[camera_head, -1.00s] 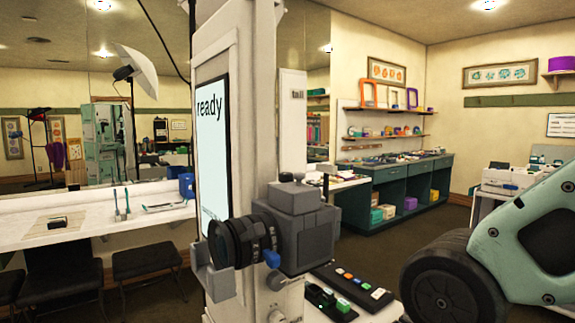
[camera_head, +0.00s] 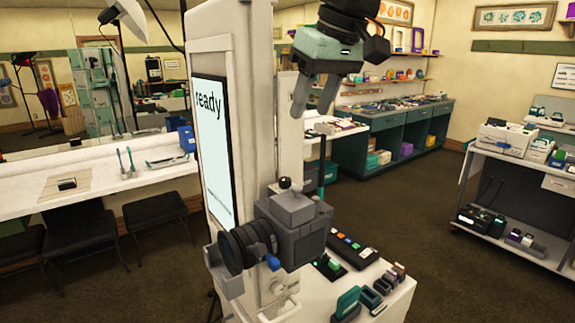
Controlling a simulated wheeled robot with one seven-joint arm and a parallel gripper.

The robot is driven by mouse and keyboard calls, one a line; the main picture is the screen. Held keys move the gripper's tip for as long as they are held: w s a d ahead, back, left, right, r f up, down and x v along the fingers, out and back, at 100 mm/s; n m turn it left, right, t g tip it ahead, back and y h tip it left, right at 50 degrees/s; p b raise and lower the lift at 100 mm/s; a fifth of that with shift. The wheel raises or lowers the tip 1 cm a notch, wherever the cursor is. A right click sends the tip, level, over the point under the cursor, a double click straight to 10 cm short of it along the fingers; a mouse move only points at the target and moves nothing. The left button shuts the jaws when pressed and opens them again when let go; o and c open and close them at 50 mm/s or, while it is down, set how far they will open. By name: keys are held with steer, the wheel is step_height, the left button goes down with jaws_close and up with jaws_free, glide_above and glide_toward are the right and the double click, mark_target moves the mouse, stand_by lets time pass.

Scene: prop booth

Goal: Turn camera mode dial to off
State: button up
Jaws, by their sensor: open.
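A grey camera (camera_head: 300,222) with a black lens (camera_head: 243,245) is mounted on the white booth column, its lens pointing left. Small knobs stand on its top, one of them dark (camera_head: 285,184). I cannot tell which one is the mode dial, nor read any setting. My gripper (camera_head: 314,103) hangs above and slightly right of the camera, fingers pointing down. It is open and empty, and appears apart from the camera.
The booth column carries a lit screen reading "ready" (camera_head: 211,140). Below the camera, a white shelf (camera_head: 395,305) holds a button panel (camera_head: 352,249) and several small items. A white cart (camera_head: 515,205) stands at right. Dark floor lies open between.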

mark_target(285, 179)
steer(key=p+x, duration=0.4)
steer(key=x, duration=1.2)
steer(key=shift+c, duration=0.3)
jaws_close()
